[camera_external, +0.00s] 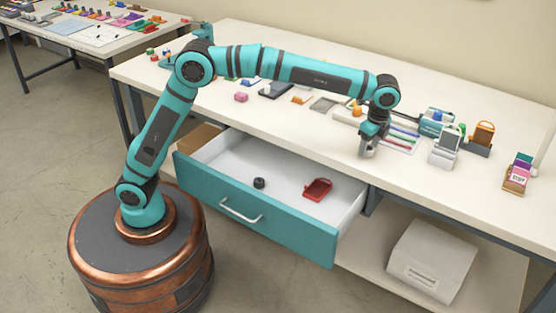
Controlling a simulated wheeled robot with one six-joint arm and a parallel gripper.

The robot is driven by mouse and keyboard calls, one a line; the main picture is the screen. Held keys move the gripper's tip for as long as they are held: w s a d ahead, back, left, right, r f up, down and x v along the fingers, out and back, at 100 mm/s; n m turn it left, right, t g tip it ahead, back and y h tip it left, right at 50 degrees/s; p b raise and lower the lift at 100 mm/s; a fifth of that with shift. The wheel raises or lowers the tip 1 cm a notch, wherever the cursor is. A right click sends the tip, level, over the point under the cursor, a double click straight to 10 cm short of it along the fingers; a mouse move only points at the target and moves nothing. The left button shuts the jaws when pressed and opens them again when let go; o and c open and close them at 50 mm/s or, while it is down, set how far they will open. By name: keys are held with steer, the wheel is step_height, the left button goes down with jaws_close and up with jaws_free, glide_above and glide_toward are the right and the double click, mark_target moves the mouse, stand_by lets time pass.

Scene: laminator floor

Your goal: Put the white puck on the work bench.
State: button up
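I cannot make out a white puck anywhere in the view. The work bench (300,55) has a long pale top with an open teal-fronted drawer (240,215) under it. A small dark round piece (259,183) and a red tray-like piece (317,189) lie in the drawer. My gripper (367,152) points down over the front part of the bench top, right of the drawer. Its grey fingers are small here, and I cannot tell whether they are apart or hold something.
Pens on a white sheet (402,146), a grey holder (444,146) and an orange item (483,133) stand right of my gripper. Small coloured items lie along the bench's back left. A white box (431,262) sits on the lower shelf.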

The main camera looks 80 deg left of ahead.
mark_target(372, 150)
steer(key=shift+r, duration=0.15)
step_height(372, 150, up, 12)
steer(key=d, duration=0.1)
steer(key=shift+w, duration=0.4)
stand_by(0.3)
